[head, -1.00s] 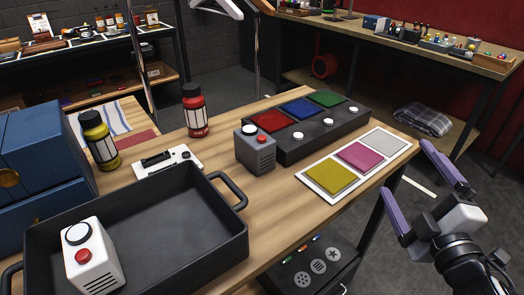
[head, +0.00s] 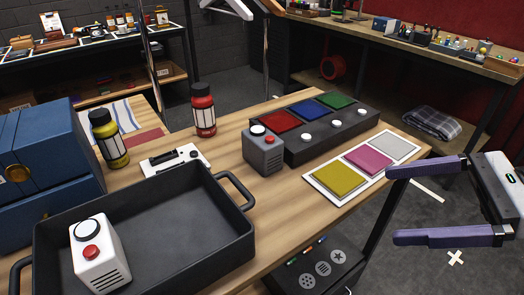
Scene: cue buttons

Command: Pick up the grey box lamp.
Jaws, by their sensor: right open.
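The grey box lamp (head: 264,154) stands upright on the wooden table, against the near left end of the black button panel. It has a white dome and a red button on top and slots on its front. My right gripper (head: 392,205) is at the right, beyond the table's right edge. Its two purple fingers are wide apart and empty, pointing left toward the table. The coloured card strip lies between it and the lamp. My left gripper is not in view.
The black tray (head: 240,236) with a white box lamp (head: 99,258) fills the front left. A red bottle (head: 204,113), yellow bottle (head: 110,140) and white device (head: 176,158) stand behind it. The button panel (head: 318,149) and card strip (head: 313,183) are on the right. Bare wood lies before the lamp.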

